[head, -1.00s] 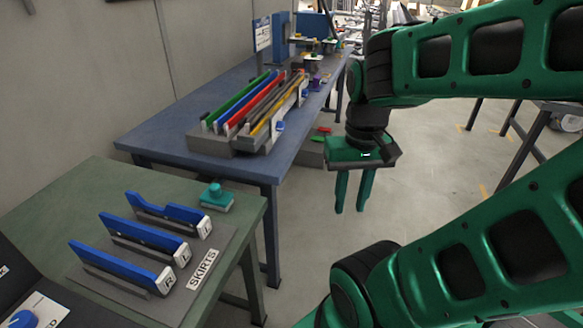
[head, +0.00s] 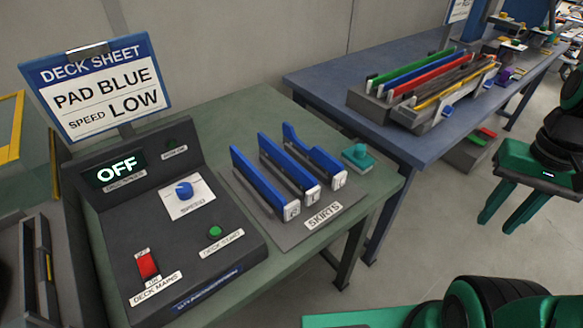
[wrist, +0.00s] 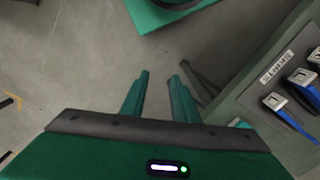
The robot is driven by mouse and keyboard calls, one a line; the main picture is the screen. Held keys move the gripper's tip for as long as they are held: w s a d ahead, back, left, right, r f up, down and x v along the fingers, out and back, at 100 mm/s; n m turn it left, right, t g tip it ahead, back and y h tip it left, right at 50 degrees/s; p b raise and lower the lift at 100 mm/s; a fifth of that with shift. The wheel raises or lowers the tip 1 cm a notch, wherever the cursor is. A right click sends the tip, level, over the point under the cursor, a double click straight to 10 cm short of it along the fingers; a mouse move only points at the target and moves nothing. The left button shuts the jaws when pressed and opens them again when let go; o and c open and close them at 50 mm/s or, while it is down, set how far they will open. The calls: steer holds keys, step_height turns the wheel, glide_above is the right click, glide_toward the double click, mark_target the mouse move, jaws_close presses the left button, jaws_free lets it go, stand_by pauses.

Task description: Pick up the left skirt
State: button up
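Three blue skirts stand side by side in a grey rack (head: 268,233) on the green table. Each has a white end tag. The nearest skirt (head: 262,182) has a tag that seems to read R. The middle skirt (head: 285,163) has a tag that looked like L earlier. The farthest skirt (head: 312,152) has a stepped top edge, and its tag is unclear. A SKIRTS label (head: 323,214) lies in front. My gripper (head: 497,226) hangs open and empty over the floor, right of the table and apart from the skirts. In the wrist view my gripper (wrist: 159,76) has a clear gap between its fingers.
A control console (head: 185,240) with an OFF display stands left of the rack, under a DECK SHEET sign (head: 97,88). A teal button block (head: 357,158) sits right of the skirts. A blue table (head: 425,145) with coloured strips stands behind. Open floor lies right of the green table.

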steer(key=shift+o, duration=0.4)
steer(key=w+a+r+n+t, duration=0.15)
steer(key=w+a+n, duration=0.3)
steer(key=w, duration=0.55)
steer(key=n+t+y, duration=0.2)
steer(key=n, duration=0.7)
glide_toward(287, 155)
steer(key=shift+d, duration=0.2)
steer(key=x, duration=0.4)
steer(key=shift+w+a+f, duration=0.15)
steer(key=shift+f, duration=0.05)
steer(key=shift+x, duration=3.15)
steer(key=shift+a+t+y, duration=0.1)
steer(key=shift+t+y, duration=0.15)
steer(key=shift+y, duration=0.05)
